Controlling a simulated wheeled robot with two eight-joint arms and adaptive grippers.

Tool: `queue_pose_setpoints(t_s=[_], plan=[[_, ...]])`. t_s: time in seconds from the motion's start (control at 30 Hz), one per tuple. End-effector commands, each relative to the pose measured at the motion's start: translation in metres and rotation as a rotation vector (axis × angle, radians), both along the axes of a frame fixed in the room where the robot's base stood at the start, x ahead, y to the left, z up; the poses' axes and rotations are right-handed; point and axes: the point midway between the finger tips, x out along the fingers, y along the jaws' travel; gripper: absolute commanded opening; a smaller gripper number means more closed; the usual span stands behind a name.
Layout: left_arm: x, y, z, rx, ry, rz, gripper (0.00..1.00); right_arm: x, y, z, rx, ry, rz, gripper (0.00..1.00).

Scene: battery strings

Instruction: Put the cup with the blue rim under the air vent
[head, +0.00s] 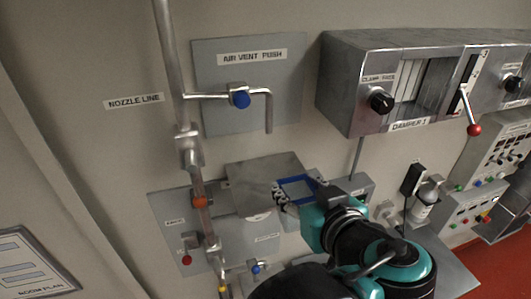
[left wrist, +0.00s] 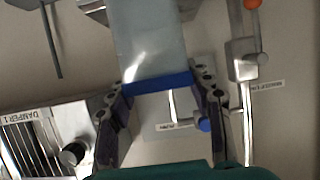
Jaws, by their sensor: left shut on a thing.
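The cup with the blue rim (head: 297,189) is in my left gripper (head: 304,203), below and a little right of the air vent's spout in the head view. In the left wrist view, the blue rim (left wrist: 158,84) lies between the two fingers of my left gripper (left wrist: 158,92), which is shut on it. The lower part of the cup is hard to make out. The air vent (head: 268,112) is a bent pipe with a blue knob (head: 240,97) under the label AIR VENT PUSH. The knob also shows in the left wrist view (left wrist: 204,125). My right gripper is not in view.
A vertical pipe (head: 170,60) with an orange fitting (head: 200,202) runs left of the vent. A damper box (head: 345,75) juts out at the upper right.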

Motion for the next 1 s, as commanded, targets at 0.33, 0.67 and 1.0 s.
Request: queue_pose_setpoints(t_s=[0.33,0.67,1.0], plan=[[0.091,0.032,0.002,0.000,-0.001,0.010,0.22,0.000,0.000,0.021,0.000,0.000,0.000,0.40],[0.150,0.050,0.000,0.000,0.000,0.003,0.22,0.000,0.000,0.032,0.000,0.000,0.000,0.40],[0.163,0.053,-0.027,0.000,0.000,0.001,0.22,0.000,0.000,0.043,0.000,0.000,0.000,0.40]])
